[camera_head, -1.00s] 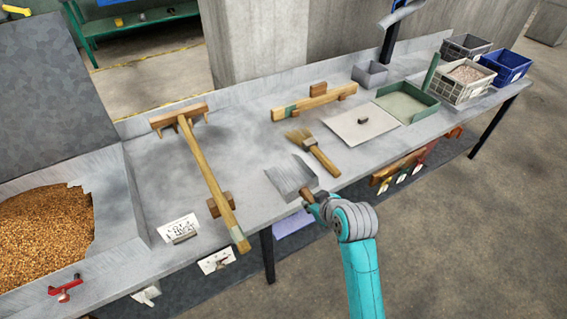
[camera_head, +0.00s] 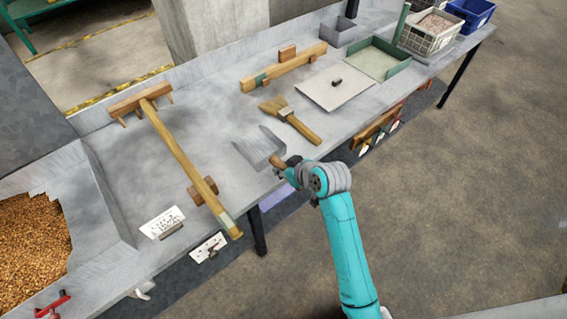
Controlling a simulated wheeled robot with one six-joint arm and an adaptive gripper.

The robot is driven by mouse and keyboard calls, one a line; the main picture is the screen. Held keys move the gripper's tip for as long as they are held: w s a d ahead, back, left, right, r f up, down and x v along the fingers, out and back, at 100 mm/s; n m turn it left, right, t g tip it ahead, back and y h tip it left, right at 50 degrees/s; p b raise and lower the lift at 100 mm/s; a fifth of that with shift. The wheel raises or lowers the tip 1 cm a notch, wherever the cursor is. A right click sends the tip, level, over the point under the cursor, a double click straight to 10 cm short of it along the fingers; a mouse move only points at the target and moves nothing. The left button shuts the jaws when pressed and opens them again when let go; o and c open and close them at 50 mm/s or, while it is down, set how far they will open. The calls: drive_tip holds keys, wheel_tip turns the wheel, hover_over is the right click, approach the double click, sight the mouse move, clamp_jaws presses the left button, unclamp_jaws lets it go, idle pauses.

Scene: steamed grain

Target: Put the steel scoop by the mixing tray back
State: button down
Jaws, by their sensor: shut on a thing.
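The steel scoop (camera_head: 258,148) has a flat grey pan with raised sides and a short wooden handle. Its pan is over the near part of the grey bench, left of and nearer than the wooden brush. My gripper (camera_head: 285,166) is shut on the scoop's handle at the bench's front edge. The fingers are small and partly hidden by the wrist. I cannot tell whether the pan touches the bench. A shallow green-sided tray (camera_head: 402,68) stands farther back on the right; I cannot tell if it is the mixing tray.
A brush (camera_head: 297,124), a pale flat lid (camera_head: 322,94) and a wooden bar (camera_head: 290,66) lie beyond the scoop. A long wooden rake (camera_head: 180,154) lies to the left. Grain (camera_head: 30,240) fills the far left. Crates (camera_head: 428,40) stand far right. Bench between rake and scoop is clear.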

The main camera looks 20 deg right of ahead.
drive_tip(key=shift+f, duration=2.4)
drive_tip(key=shift+s+f, duration=0.1)
drive_tip(key=shift+f, duration=0.2)
drive_tip(key=c, duration=0.8)
unclamp_jaws()
drive_tip(key=v, duration=1.2)
